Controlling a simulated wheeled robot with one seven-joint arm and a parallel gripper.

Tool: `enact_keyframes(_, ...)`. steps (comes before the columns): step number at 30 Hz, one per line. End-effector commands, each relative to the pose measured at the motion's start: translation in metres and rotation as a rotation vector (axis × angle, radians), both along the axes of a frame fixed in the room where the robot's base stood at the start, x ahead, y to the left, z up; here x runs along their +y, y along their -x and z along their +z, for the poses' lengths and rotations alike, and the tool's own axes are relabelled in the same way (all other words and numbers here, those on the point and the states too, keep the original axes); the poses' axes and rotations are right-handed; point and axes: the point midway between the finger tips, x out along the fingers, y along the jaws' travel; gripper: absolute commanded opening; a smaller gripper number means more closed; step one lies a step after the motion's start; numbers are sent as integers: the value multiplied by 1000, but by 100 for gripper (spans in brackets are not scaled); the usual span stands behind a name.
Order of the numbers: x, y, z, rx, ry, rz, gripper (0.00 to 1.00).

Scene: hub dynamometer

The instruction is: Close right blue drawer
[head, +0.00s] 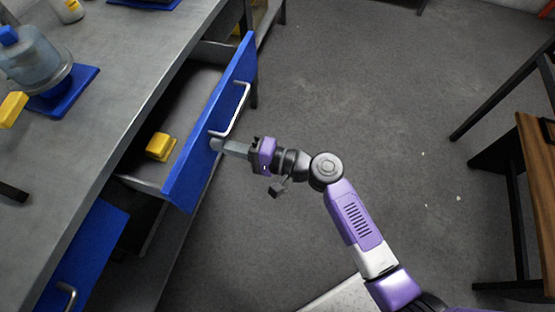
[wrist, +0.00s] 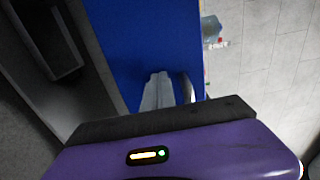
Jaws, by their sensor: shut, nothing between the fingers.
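The right blue drawer (head: 215,120) stands pulled out from the grey workbench, with its interior showing. Its silver bar handle (head: 238,110) is on the outer face. My gripper (head: 218,146) is shut and empty, with its fingertips at the outer face of the drawer front, just below the handle's lower end in the head view. Whether the tips touch the face I cannot tell. In the wrist view the shut fingers (wrist: 158,90) lie over the blue front (wrist: 140,35), with the handle (wrist: 187,86) just to their right.
A yellow block (head: 160,147) lies inside the drawer. Another blue drawer front (head: 85,255) is at lower left. The workbench (head: 110,110) holds a jug-like vessel (head: 35,62) on a blue mat (head: 75,92). A wooden-topped table (head: 540,175) stands at right; the floor between is clear.

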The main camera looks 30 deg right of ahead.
Motion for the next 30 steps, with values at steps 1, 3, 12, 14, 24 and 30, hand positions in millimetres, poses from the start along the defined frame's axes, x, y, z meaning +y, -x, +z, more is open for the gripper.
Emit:
enact_keyframes(1,11,-11,-2,-5,-1,3,0)
enact_keyframes(3,25,-25,-2,-4,-1,3,0)
enact_keyframes(12,74,-73,-2,-3,0,3,0)
enact_keyframes(14,81,-81,-2,-2,-1,2,0)
enact_keyframes(24,103,-103,-1,0,0,1,0)
enact_keyframes(30,106,-106,0,0,0,0,0)
